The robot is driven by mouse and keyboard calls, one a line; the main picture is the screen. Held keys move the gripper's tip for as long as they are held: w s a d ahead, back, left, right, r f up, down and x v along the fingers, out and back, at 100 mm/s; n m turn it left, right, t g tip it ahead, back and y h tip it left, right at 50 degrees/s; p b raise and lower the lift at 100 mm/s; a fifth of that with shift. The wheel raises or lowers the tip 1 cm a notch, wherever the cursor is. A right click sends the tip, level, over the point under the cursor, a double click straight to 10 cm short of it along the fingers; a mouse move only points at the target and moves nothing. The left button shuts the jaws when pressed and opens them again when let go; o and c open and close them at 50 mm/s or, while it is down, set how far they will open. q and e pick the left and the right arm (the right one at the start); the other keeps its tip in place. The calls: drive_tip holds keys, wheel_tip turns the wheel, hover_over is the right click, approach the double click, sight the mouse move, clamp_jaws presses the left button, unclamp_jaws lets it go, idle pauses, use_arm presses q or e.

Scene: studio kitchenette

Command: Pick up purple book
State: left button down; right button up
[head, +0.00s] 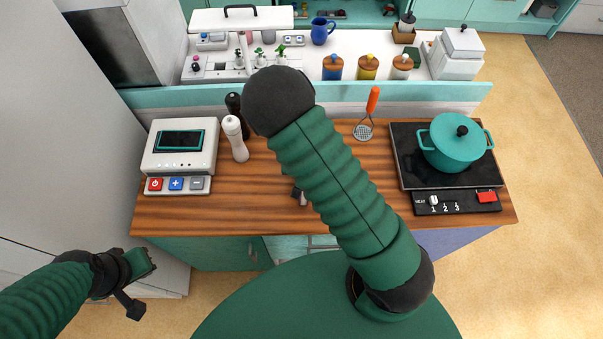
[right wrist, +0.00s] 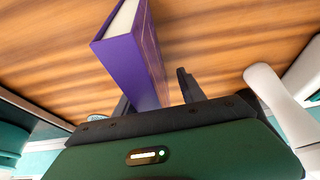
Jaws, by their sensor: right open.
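The purple book (right wrist: 138,60) shows in the right wrist view, with its pale page edge facing up and left. It stands out from the wooden counter, and its near end lies between the two fingers of my right gripper (right wrist: 158,95). That gripper is open, with a gap between the book and the right finger; contact at the left finger is unclear. In the head view the book is hidden behind my right arm, and only a small dark part of the right gripper (head: 298,195) shows. My left gripper (head: 135,285) hangs at the lower left, away from the counter.
A white shaker (head: 235,138) and a dark one stand beside my right arm. A scale-like device (head: 180,150) is at the counter's left. A teal pot (head: 456,142) sits on the hob (head: 410,165) at right. An orange-handled masher (head: 368,112) is behind.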

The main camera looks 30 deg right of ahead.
drive_tip(key=shift+c, duration=0.2)
drive_tip(key=shift+d, duration=0.2)
drive_tip(key=c, duration=0.7)
clamp_jaws()
